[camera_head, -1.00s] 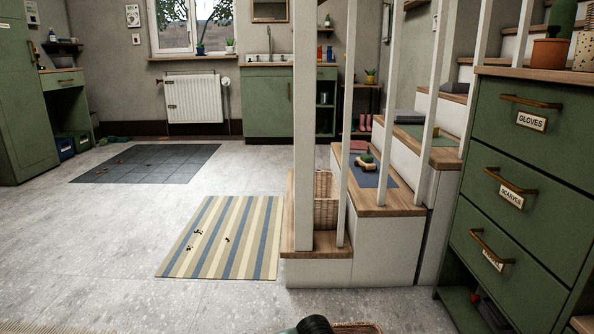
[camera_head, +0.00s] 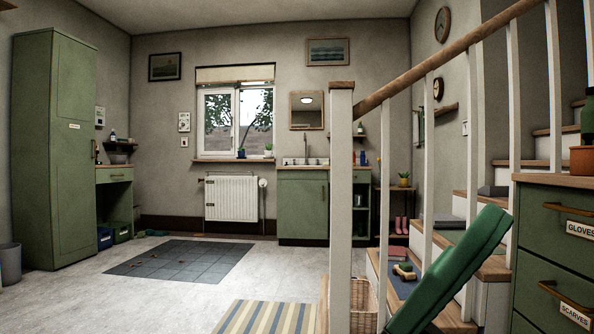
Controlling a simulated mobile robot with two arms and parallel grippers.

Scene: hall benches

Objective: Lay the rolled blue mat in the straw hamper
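A woven straw-coloured basket (camera_head: 364,303) stands low at the stairs, partly hidden behind the white newel post; I cannot tell whether it is the straw hamper. No rolled blue mat is in view. A flat blue cloth or mat (camera_head: 401,287) lies on a step with a small green-topped item on it. Neither of my grippers is in view. A long green shape (camera_head: 455,275) slants up from the bottom edge in front of the stairs; I cannot tell whether it is part of my arm.
The white newel post (camera_head: 341,200) and sloping handrail (camera_head: 440,65) bar the stairs. A green drawer cabinet (camera_head: 545,250) stands close at right. A striped rug (camera_head: 265,317) and grey floor mat (camera_head: 180,260) lie flat.

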